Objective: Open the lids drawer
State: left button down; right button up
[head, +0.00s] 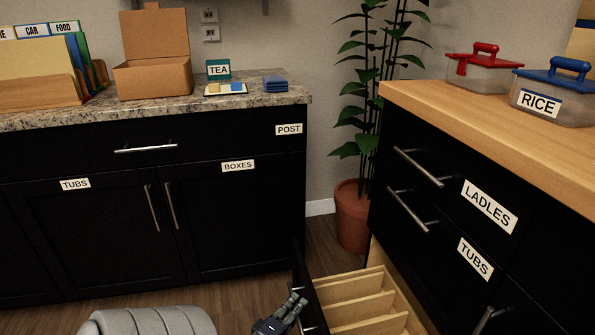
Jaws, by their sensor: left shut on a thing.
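A low drawer (378,304) stands pulled out from the right-hand black cabinet, below the drawers labelled LADLES and TUBS. Its pale wooden inside has upright dividers, and the slots that show look empty. Its black front panel (308,290) faces left, and any label on it is hidden from this side. My left gripper (296,303) is at the outer face of this front, at the bottom of the head view. It is shut on the drawer's handle, which is mostly hidden by the fingers. My right gripper is not in view.
The LADLES drawer (455,195) and TUBS drawer (440,238) above are shut. A potted plant (352,218) stands in the corner behind the open drawer. The left cabinet (100,235) is shut. Wooden floor (240,295) is free between the cabinets.

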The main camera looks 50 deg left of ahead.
pick_arm(q)
jog(key=c, duration=2)
grip_release()
jog(key=shift+o, duration=0.2)
jog(key=v, duration=1.2)
jog(key=shift+f, duration=0.1)
